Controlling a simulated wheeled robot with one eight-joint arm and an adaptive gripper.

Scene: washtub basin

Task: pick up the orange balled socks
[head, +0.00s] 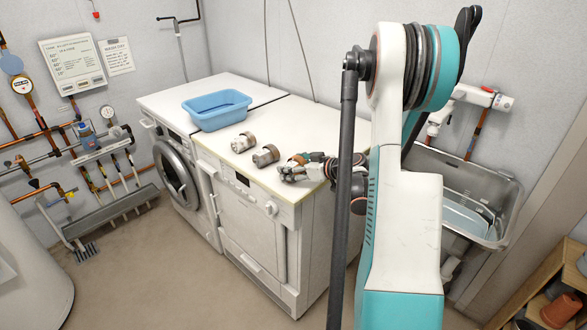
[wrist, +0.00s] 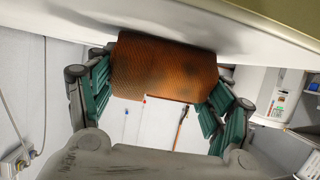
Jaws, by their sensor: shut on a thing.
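The orange balled socks (wrist: 165,68) fill the space between my fingers in the wrist view, as a ribbed orange-brown roll. My gripper (wrist: 168,64) is shut on them, with a teal-and-grey finger at each end of the roll. In the head view my gripper (head: 292,169) is low over the right end of the white machine top, and only a small orange patch of the socks (head: 299,158) shows among the fingers. The socks are close to a pale surface with a shadow on it; I cannot tell whether they touch it.
Two brown-and-pale rolls (head: 243,142) (head: 266,156) lie left of my gripper on the machine top (head: 225,148). A blue tub (head: 217,121) stands farther back on the left machine. A grey basin (head: 505,205) is at the right, behind my arm. The floor in front is clear.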

